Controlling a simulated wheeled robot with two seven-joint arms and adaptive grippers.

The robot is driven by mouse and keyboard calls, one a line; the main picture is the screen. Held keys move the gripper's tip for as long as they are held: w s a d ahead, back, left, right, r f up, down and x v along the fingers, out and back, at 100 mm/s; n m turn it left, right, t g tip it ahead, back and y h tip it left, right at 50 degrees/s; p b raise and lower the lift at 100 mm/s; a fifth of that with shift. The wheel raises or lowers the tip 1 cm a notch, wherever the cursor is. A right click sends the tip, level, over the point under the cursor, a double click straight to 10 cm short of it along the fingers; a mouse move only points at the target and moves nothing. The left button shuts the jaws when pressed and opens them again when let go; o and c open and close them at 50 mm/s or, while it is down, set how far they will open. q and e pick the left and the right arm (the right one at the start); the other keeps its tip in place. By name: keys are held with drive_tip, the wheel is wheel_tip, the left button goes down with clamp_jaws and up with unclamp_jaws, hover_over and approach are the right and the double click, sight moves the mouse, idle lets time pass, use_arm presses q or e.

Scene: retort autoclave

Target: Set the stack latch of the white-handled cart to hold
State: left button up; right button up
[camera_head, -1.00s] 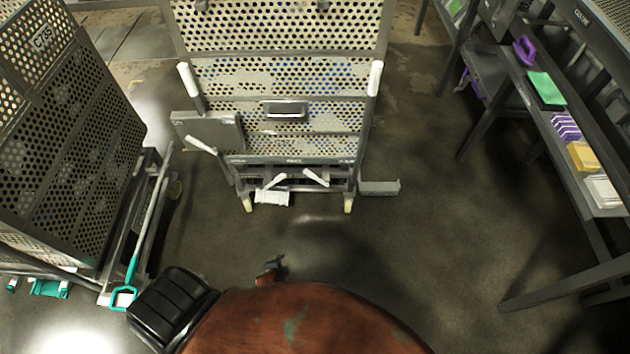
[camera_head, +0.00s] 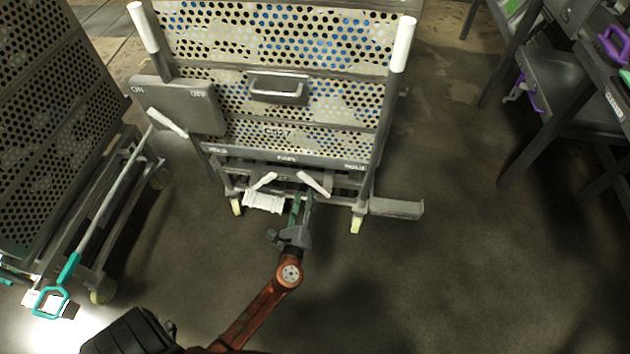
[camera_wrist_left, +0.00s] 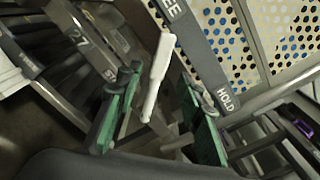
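The white-handled cart (camera_head: 330,112) stands ahead, with two upright white-tipped handles and perforated panels. Its low bar (camera_head: 287,158) reads HOLD at each end and FREE in the middle. Two white levers sit below it: the left one (camera_head: 263,181) and the right one (camera_head: 314,183), both slanting in toward FREE. My left gripper (camera_head: 303,205) is low at the cart's front, just below the right lever. In the left wrist view its green-padded fingers are open, with a white lever (camera_wrist_left: 156,78) between them. Contact cannot be told. My right gripper is out of view.
A grey box marked ON and OFF (camera_head: 180,106) with a white lever is on the cart's left side. A teal-handled cart (camera_head: 60,285) stands at left. A grey step-like block (camera_head: 397,208) juts out at the cart's lower right. Floor at right is clear up to the dark table.

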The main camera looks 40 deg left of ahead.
sight(308, 182)
use_arm(q)
drive_tip(key=b+x, duration=0.1)
drive_tip(key=x, duration=0.6)
drive_tip(key=shift+w+a+r, duration=0.1)
drive_tip(key=shift+w+a, duration=0.1)
drive_tip(key=shift+w, duration=0.05)
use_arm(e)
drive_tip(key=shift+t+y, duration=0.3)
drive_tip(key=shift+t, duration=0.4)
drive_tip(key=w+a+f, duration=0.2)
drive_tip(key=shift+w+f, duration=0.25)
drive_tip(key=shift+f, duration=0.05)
use_arm(q)
drive_tip(key=shift+c, duration=0.2)
clamp_jaws()
drive_tip(key=shift+d, duration=0.15)
